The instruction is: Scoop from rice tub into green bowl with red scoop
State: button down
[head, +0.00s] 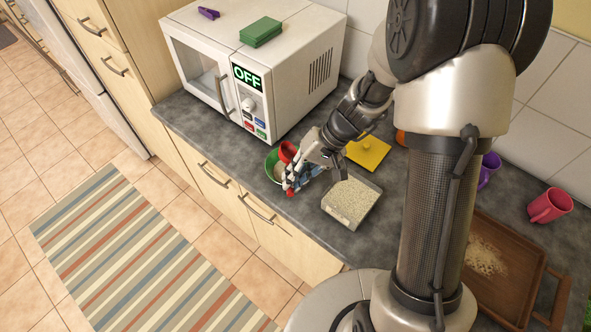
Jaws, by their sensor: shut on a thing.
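In the head view my gripper (300,179) is shut on the red scoop (288,151), whose red cup end shows above the fingers. The scoop is over or at the green bowl (270,163), which stands on the counter in front of the microwave. The gripper hides much of the bowl, and I cannot tell whether the scoop touches it. The scoop's contents are not visible. The rice tub (352,203) stands to the right of the bowl, a clear square container with pale grains in it.
A white microwave (255,65) marked OFF stands behind the bowl, with a green block (261,31) and a purple clip (208,13) on top. A yellow lid-like square (368,152) lies behind the tub. A pink mug (549,205) and a brown tray (497,290) with spilled grains are at right.

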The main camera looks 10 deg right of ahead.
jog(key=shift+a+r+h+p, duration=0.1)
jog(key=shift+r+h+p, duration=0.3)
jog(key=shift+h+p, duration=1.1)
jog(key=shift+a+r+h+p, duration=0.1)
jog(key=shift+r+h+p, duration=0.3)
jog(key=shift+p, duration=2.05)
jog(key=h+p, duration=0.1)
jog(key=p, duration=0.3)
jog(key=h+p, duration=0.1)
jog(key=p, duration=0.4)
jog(key=shift+r, duration=0.3)
jog(key=shift+h+p, duration=0.3)
jog(key=shift+p, duration=0.3)
jog(key=shift+f, duration=0.2)
